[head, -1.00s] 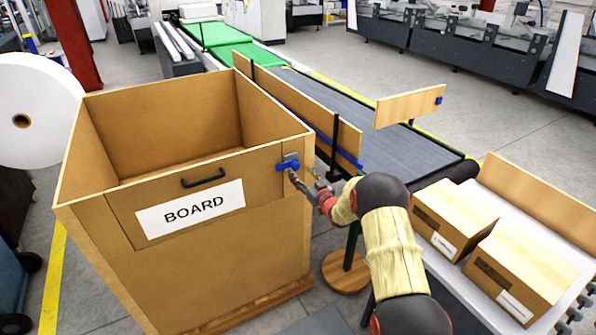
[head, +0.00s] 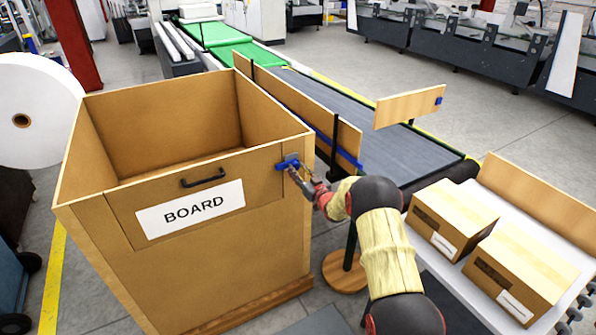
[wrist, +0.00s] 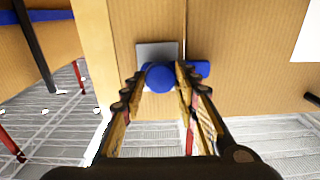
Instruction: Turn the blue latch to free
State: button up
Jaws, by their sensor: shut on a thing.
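The blue latch (head: 284,164) is on the upper right corner of the front of the cardboard box marked BOARD (head: 200,260). Its blue bar looks roughly level in the head view. In the wrist view, the round blue knob of the latch (wrist: 160,78) lies between my fingers, with the blue bar reaching out to the right behind one finger. A grey plate (wrist: 156,50) shows behind it. My gripper (wrist: 161,82) is shut on the latch; in the head view its fingertips (head: 295,172) partly cover it.
A flap with a black handle (head: 203,178) and white label is in the box front. A conveyor (head: 375,135) with upright wooden boards runs behind my arm. Clear floor lies beyond the conveyor.

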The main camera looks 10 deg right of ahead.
jog(key=c, duration=0.6)
grip_shut()
jog(key=shift+m, duration=0.4)
jog(key=m+b, duration=0.1)
jog(key=m, duration=0.1)
jog(key=shift+m+b, duration=0.3)
jog(key=shift+m, duration=0.1)
jog(key=m, duration=0.3)
jog(key=shift+m, duration=0.4)
jog(key=m, duration=0.5)
jog(key=shift+r, duration=0.1)
jog(key=m, duration=0.5)
jog(key=shift+m+p, duration=0.3)
jog(key=shift+m, duration=0.1)
